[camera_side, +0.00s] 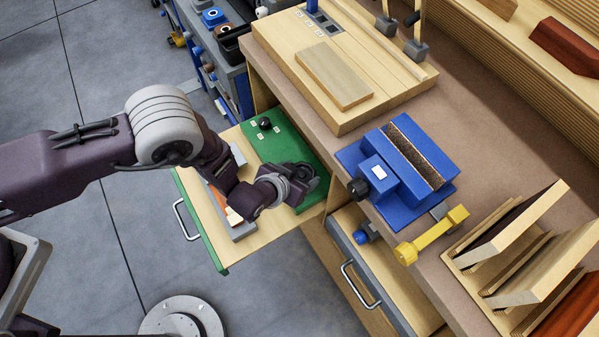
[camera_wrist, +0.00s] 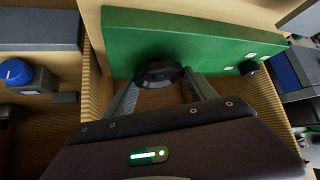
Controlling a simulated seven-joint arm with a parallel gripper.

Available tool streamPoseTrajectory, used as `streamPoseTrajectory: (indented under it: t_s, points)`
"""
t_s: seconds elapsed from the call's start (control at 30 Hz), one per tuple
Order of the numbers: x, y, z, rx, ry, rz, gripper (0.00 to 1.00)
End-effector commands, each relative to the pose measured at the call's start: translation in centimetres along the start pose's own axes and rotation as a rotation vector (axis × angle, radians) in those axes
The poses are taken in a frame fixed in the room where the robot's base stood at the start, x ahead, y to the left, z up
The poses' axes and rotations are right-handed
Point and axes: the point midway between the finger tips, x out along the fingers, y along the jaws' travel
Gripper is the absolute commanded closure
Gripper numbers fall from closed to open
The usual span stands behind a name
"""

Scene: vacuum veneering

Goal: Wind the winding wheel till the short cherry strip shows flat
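The black round winding wheel (camera_wrist: 158,73) stands on the green panel (camera_wrist: 190,35) in the wrist view. My gripper (camera_wrist: 162,80) has one finger on each side of it, and the fingertips appear to touch its rim. In the side view, my gripper (camera_side: 300,183) is at the near end of the green panel (camera_side: 284,143) and largely hides the wheel. A reddish-brown strip (camera_side: 218,200), perhaps cherry, is partly visible beside a grey part in the open drawer, mostly behind my arm. Whether it lies flat is unclear.
A small black knob (camera_side: 265,124) and white labels sit on the panel. The green-fronted drawer (camera_side: 214,250) is pulled out. A blue clamp (camera_side: 398,172), yellow tool (camera_side: 432,235) and board rack (camera_side: 470,262) stand on the bench to the right.

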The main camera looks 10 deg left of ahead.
Motion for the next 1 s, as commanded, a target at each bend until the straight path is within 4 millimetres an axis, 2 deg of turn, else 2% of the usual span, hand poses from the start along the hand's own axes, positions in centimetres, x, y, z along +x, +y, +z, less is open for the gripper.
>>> streamPoseTrajectory:
  t_s: [0.03, 0.1, 0.13, 0.47, 1.0]
  points:
    - [-0.01, 0.00, 0.00, 0.000, 0.000, 0.000, 0.60]
    - [-0.02, 0.00, 0.00, 0.000, 0.000, 0.000, 0.74]
    - [-0.02, 0.00, 0.00, 0.000, 0.000, 0.000, 0.76]
    - [0.00, -0.20, 0.02, 0.045, -0.002, 0.044, 0.76]
    - [0.19, -0.83, -0.25, 0.365, 0.002, 0.367, 0.76]
